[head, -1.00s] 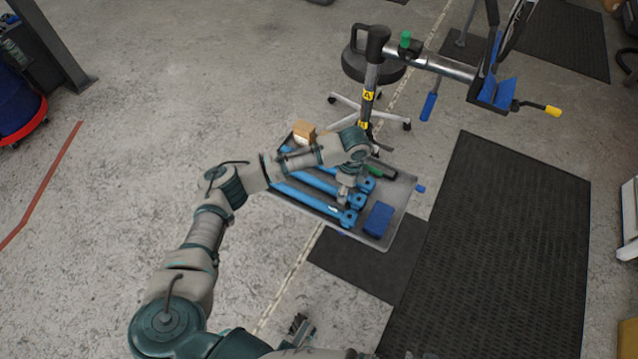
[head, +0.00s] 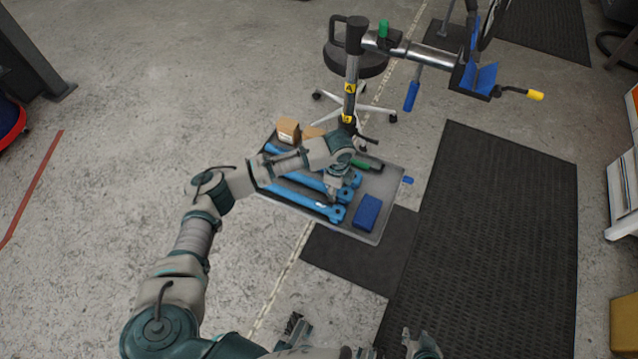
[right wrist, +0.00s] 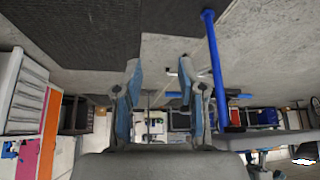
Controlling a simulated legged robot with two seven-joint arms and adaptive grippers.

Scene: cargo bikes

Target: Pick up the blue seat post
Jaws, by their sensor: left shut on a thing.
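My left gripper (head: 335,193) points down over the clamp ends of the posts. It is shut on a blue seat post (head: 304,181), which looks like the middle one and still lies low at the tray. The arm hides part of the posts, and the fingertips are hard to make out. My right gripper (right wrist: 160,100) is open and empty in the right wrist view, its two fingers well apart.
The tray also holds a dark blue block (head: 367,212), a green-handled tool (head: 367,163) and small cardboard boxes (head: 288,130). A repair stand (head: 350,85) and a stool (head: 356,62) stand just behind.

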